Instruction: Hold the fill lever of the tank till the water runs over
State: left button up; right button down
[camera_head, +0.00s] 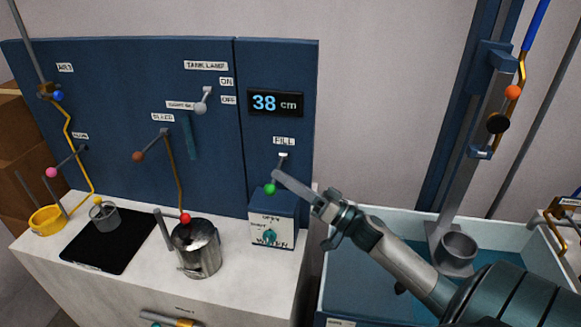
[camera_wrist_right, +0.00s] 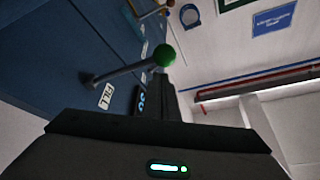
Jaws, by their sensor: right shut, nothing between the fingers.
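The fill lever is a thin grey rod with a green ball (camera_head: 270,188), below the FILL label on the blue panel. It also shows in the right wrist view, where the green ball (camera_wrist_right: 165,55) stands at the tip of my fingers. My right gripper (camera_head: 280,176) is shut and empty, its fingertips beside the ball; I cannot tell whether they touch it. The display (camera_head: 275,103) reads 38 cm. The tank (camera_head: 345,219) at the right has white rims and blue-teal water inside; no water is seen running over its visible rim. My left gripper is not in view.
A metal pot (camera_head: 197,250), a black plate (camera_head: 110,240) and a yellow cup (camera_head: 46,220) are on the white counter. A tall blue column (camera_head: 462,110) rises behind the tank.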

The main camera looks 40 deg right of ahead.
jog(key=shift+s+a+f, duration=0.15)
jog(key=shift+a+f, duration=0.1)
jog(key=shift+f, duration=0.3)
